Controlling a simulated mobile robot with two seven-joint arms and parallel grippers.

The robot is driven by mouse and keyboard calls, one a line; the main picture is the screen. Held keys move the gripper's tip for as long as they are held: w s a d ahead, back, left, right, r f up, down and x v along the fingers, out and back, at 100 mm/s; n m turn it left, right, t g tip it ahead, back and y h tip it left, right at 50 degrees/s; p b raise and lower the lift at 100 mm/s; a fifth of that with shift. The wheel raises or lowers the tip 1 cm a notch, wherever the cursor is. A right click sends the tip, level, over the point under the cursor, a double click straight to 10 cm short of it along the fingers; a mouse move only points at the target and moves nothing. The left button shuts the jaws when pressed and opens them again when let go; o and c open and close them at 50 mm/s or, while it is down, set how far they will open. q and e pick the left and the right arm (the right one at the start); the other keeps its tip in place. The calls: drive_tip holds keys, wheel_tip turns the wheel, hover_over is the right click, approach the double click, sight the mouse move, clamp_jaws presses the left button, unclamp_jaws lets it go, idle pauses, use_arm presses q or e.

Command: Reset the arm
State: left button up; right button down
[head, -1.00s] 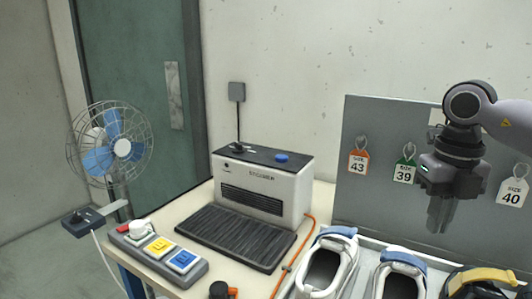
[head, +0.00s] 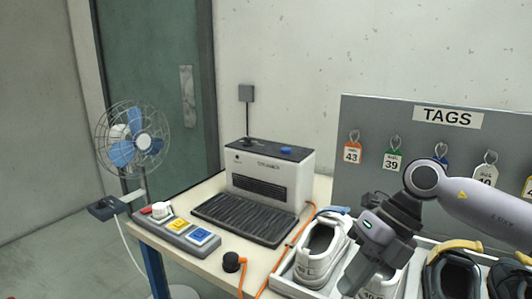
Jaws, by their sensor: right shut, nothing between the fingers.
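My right gripper (head: 357,278) hangs over the tray of shoes at the lower right of the head view. Its fingers point down and to the left, close together, with nothing seen between them. It covers part of a white shoe behind it. My left gripper is not in view.
A white shoe (head: 318,252) and a dark shoe (head: 452,277) stand in the light tray (head: 290,287). The tag board (head: 365,118) stands behind. A white machine (head: 270,175) with a black ribbed mat (head: 243,220), a button panel (head: 176,233) and a fan (head: 131,141) are at the left.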

drive_tip(key=s+a+m+y, duration=0.2)
drive_tip(key=s+a+y, duration=0.1)
drive_tip(key=a+y, duration=0.35)
drive_tip(key=s+a+m+y, duration=0.1)
drive_tip(key=s+a+y, duration=0.1)
drive_tip(key=a+y, duration=0.45)
drive_tip(key=w+d+f+m+t+h, duration=0.1)
drive_tip(key=d+f+m+t+h, duration=0.35)
drive_tip(key=m, duration=0.45)
drive_tip(key=w+d+f+m+t+h+p, duration=0.1)
drive_tip(key=d+f+m+t+h, duration=0.15)
drive_tip(key=f+m+t, duration=0.45)
drive_tip(key=w+d+f+m+t+h, duration=0.1)
drive_tip(key=d+f+m+t+h, duration=0.25)
drive_tip(key=m+t, duration=0.55)
drive_tip(key=s+d+f+m+g+h, duration=0.3)
drive_tip(key=s+d+f+m+g, duration=0.1)
drive_tip(key=s+f, duration=0.2)
drive_tip(key=s+d+f+m+g+h, duration=0.3)
drive_tip(key=s+d+f+m+g, duration=0.1)
drive_tip(key=s+f, duration=0.3)
wheel_tip(320, 180, down, 2)
drive_tip(key=shift+s+d+f+h, duration=0.1)
drive_tip(key=shift+s+d+h, duration=0.2)
drive_tip(key=shift+d+h, duration=0.1)
